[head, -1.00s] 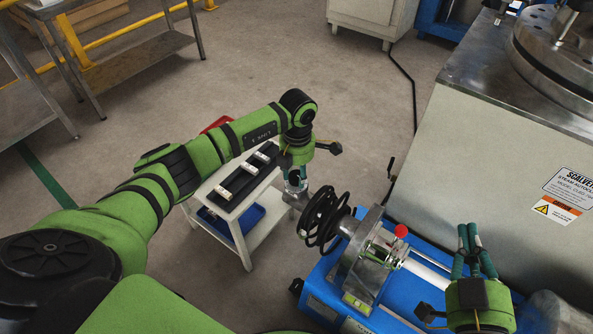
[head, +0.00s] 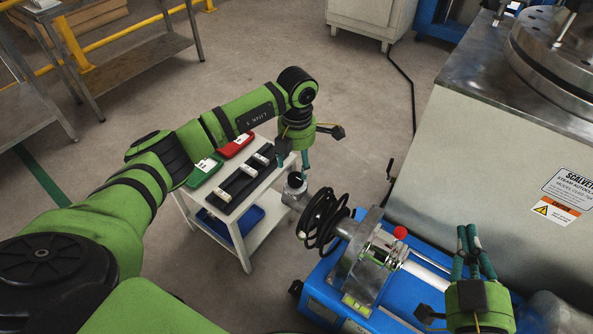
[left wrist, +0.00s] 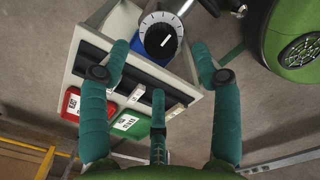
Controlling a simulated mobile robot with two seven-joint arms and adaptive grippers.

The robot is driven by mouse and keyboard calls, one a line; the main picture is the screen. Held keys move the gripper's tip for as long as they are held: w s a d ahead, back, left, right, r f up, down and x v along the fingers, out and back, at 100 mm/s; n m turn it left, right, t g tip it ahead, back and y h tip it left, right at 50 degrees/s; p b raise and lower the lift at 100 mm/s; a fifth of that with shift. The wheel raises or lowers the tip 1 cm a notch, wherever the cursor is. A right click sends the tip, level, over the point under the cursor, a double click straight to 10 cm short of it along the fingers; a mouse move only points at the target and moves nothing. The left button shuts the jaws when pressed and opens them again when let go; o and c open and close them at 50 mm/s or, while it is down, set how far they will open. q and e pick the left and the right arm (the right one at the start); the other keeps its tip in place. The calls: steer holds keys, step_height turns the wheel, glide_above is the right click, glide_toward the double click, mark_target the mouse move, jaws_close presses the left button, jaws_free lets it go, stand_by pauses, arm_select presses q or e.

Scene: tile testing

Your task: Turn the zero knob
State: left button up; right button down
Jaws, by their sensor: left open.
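In the head view the knob (head: 296,182) is a dark cap on a silver fitting beside the black cable coil. My left gripper (head: 294,163) hangs just above it, fingers pointing down. In the left wrist view its teal fingers (left wrist: 160,48) are spread apart around an empty gap, with the knob beyond the tips. My right gripper (head: 467,230) is at the lower right over the blue machine, fingers pointing up the picture, tips near each other.
A small white cart (head: 247,240) carries a black tray with pale blocks, a green case (head: 204,171) and a red case (head: 236,145). The black cable coil (head: 323,217) and blue machine (head: 319,284) are close right. A large steam autoclave (head: 480,150) stands at right.

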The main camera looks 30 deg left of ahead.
mark_target(297, 177)
arm_select(q)
step_height(297, 177, up, 6)
steer(key=shift+r, duration=0.25)
stand_by(0.4)
